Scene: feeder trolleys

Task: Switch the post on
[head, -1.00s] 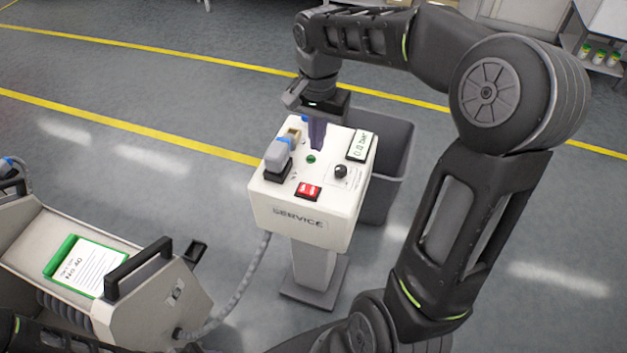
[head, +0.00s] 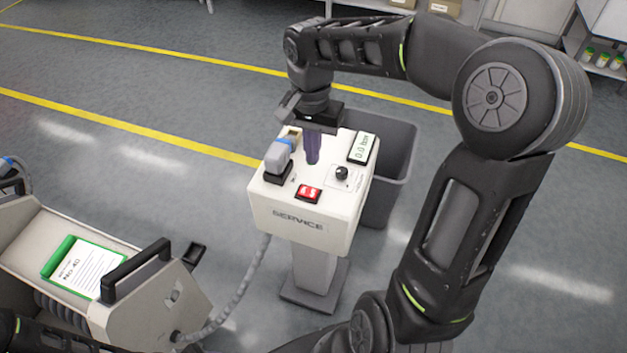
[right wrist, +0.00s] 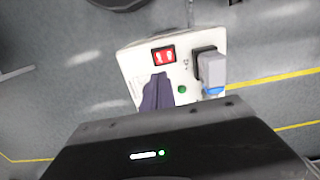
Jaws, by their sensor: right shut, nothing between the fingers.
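The white service post (head: 300,222) stands on a grey pedestal, its top panel facing up. A red rocker switch (head: 308,193) sits at the panel's front edge; it also shows in the right wrist view (right wrist: 164,56). A small display (head: 362,147) reads 0.0 bar. A black knob (head: 341,173) is beside it. A grey plug with a blue band (head: 279,157) is in the socket at the left. My right gripper (head: 312,160) is shut and empty, pointing down over the panel behind the switch. In the right wrist view, its fingers (right wrist: 157,95) hide the knob. My left gripper is not in view.
A grey trolley (head: 185,300) with a black handle and a green-edged card (head: 85,268) stands at the lower left. A hose (head: 245,295) runs from it to the post. A dark bin (head: 400,150) stands behind the post.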

